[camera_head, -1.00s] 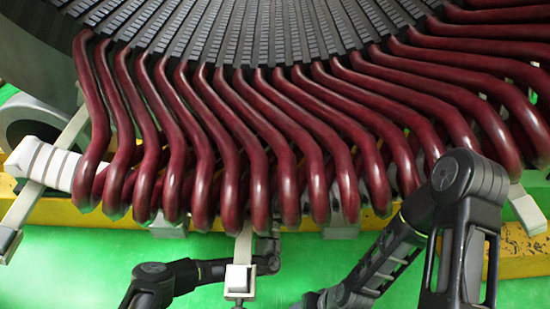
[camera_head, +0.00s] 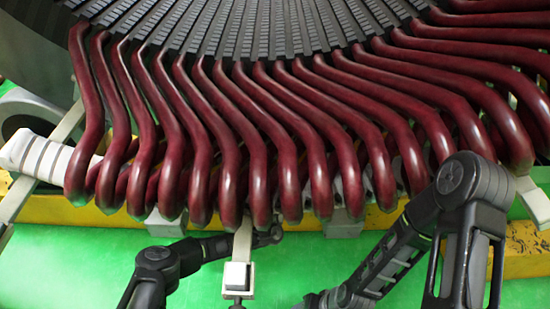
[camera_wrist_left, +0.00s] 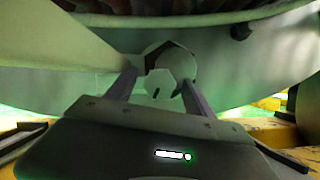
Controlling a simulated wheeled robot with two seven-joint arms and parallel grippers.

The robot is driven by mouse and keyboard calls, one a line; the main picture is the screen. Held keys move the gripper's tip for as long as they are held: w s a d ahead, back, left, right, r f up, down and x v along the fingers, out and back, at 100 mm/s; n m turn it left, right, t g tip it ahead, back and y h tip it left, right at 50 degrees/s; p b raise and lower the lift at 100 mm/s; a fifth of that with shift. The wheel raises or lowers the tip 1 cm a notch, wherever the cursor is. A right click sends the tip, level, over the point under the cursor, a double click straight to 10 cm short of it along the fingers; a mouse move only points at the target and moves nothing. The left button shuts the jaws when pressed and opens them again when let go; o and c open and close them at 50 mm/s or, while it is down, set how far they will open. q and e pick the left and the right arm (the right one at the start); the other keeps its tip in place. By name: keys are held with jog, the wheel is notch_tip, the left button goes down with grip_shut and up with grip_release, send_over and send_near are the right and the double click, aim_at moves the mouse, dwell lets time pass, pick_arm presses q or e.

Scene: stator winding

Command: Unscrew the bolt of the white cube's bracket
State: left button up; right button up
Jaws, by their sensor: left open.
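The white cube (camera_head: 236,276) sits at the front end of a pale bracket strip (camera_head: 243,240) that runs in under the red coils. My left arm comes in from the left, and its far end (camera_head: 268,236) reaches beside the strip at the coil ends. My left gripper (camera_wrist_left: 159,82) is open in the left wrist view. A pale bolt head (camera_wrist_left: 176,63) shows between and just beyond its fingertips, in front of a dark angular shape. I cannot tell whether the fingers touch it. My right arm stands at the right, with its gripper outside the picture.
Dark red coils (camera_head: 230,180) overhang the work area closely. A yellow beam (camera_head: 100,212) runs behind the bracket. Another pale bracket strip (camera_head: 18,198) and a white bundle (camera_head: 38,157) are at the left. Green floor lies open in front.

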pick_arm(q)
jog(key=shift+c, duration=0.2)
grip_shut()
dwell(0.3)
jog(key=shift+n, duration=0.7)
jog(key=shift+n+g+y+b, duration=0.2)
jog(key=shift+n+y, duration=1.15)
jog(key=shift+n, duration=0.9)
jog(key=shift+n+g+y+b, duration=0.2)
jog(key=shift+n+y, duration=1.15)
jog(key=shift+n, duration=0.9)
jog(key=shift+o, duration=0.2)
grip_release()
